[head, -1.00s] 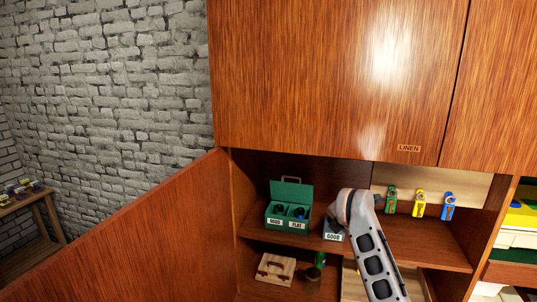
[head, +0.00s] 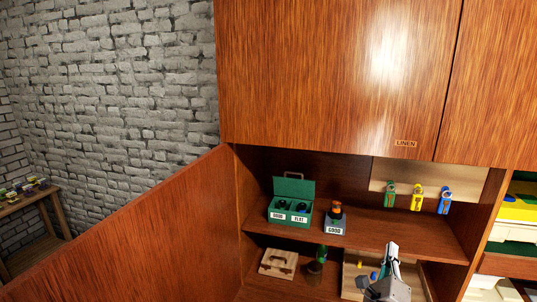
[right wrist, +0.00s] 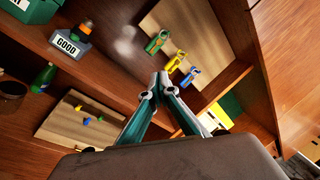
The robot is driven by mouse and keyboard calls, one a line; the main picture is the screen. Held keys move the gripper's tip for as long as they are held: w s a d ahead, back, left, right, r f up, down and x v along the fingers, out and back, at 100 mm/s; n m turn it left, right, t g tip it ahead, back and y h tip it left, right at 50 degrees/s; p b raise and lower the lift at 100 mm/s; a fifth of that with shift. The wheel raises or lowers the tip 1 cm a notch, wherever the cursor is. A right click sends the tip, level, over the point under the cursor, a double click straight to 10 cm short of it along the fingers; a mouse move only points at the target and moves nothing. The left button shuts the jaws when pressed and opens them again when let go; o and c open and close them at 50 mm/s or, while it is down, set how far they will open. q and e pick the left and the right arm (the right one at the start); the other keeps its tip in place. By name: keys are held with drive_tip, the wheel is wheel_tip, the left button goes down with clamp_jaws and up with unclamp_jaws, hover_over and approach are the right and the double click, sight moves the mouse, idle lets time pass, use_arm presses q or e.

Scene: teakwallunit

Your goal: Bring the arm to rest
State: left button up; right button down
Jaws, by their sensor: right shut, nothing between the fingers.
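My right gripper (head: 391,262) is shut and empty in the head view, low in front of the shelf unit and right of the grey holder. In the right wrist view its two fingers (right wrist: 158,80) meet at the tips with nothing between them. The forearm behind it is mostly out of the head view. My left gripper is not in view.
A green two-compartment box (head: 291,204) and a grey holder labelled GOOD (head: 335,228) stand on the upper shelf (head: 400,232). A wooden carrier (head: 278,264) sits below.

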drive_tip(key=s+a+f+n+y, duration=1.2)
drive_tip(key=s+a+n, duration=0.1)
drive_tip(key=n, duration=0.9)
drive_tip(key=s+f+n+g, duration=0.7)
drive_tip(key=s+f+n, duration=0.5)
drive_tip(key=s+f, duration=0.4)
drive_tip(key=shift+s+a+f+g, duration=0.3)
drive_tip(key=shift+s, duration=0.35)
